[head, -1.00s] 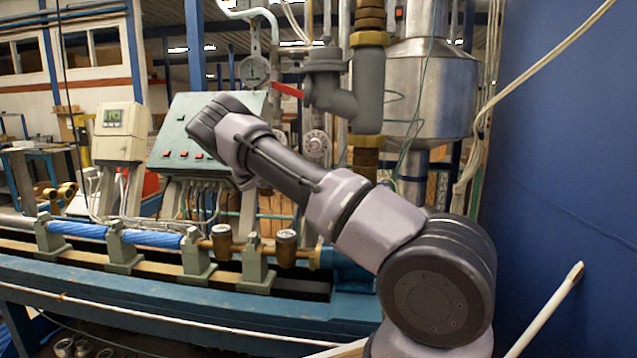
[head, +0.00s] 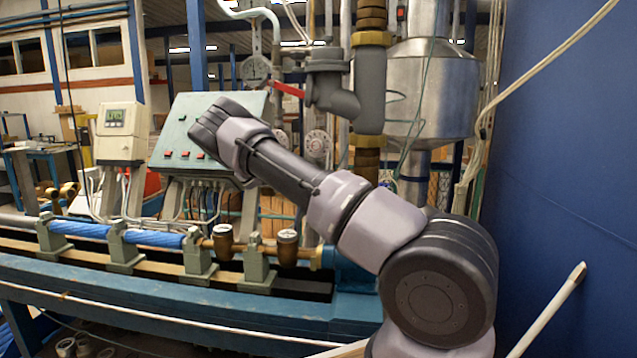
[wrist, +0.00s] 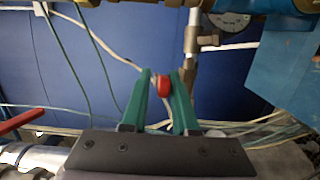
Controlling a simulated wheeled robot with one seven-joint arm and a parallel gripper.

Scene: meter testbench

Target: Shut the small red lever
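A small red lever end (wrist: 163,87) shows between the green fingertips of my gripper (wrist: 162,78) in the wrist view. The fingers stand apart, one on each side of the red piece. The red piece is close to the right finger, and a narrow gap shows on the left. The rest of this lever is hard to make out. In the head view my gripper and this red piece are hidden behind my arm.
A longer red lever (head: 288,90) sits on the grey pipework, and a red bar (wrist: 20,121) shows at the wrist view's left. A gauge (wrist: 230,20) and brass fittings (wrist: 190,68) lie near the fingers. A green control panel (head: 180,135) stands behind my arm.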

